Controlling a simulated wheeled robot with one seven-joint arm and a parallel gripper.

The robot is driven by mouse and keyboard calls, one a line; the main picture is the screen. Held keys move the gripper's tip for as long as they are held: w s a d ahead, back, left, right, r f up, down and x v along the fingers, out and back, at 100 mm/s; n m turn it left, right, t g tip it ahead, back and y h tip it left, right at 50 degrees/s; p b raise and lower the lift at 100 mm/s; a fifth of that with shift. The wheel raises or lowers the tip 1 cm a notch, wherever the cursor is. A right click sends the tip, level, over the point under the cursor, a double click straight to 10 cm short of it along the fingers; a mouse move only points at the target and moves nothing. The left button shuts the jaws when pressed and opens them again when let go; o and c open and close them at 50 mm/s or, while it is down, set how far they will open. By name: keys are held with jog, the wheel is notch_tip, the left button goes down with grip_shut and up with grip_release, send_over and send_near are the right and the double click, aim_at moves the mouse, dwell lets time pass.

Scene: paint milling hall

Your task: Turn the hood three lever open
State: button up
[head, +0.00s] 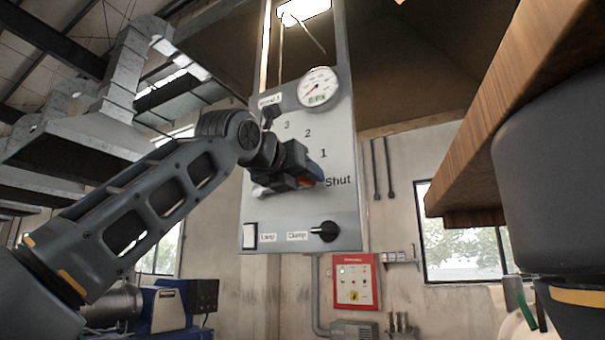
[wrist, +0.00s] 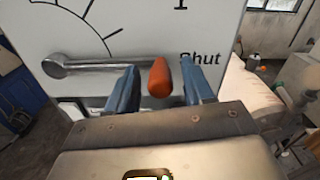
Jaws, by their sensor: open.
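The grey hood panel (head: 345,215) stands ahead with a scale marked Shut, 1, 2 and 3. Its label at the top left is partly covered and seems to end in 3. In the wrist view the lever is a metal bar (wrist: 95,66) from a round pivot at left, with an orange knob (wrist: 159,80) at its right end. The bar lies nearly level, pointing at Shut. My gripper (wrist: 161,85) is open, one blue finger on each side of the knob, with visible gaps. In the head view my gripper (head: 308,176) hides most of the lever.
The panel also has a round gauge (head: 318,88), a white Lamp switch (head: 250,236) and a black Clamp knob (head: 326,231). A red box (head: 355,281) hangs on the wall below. A wooden edge (head: 505,110) juts in at right.

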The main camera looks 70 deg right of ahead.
jog(key=shift+d, duration=0.15)
jog(key=shift+c, duration=0.5)
grip_shut()
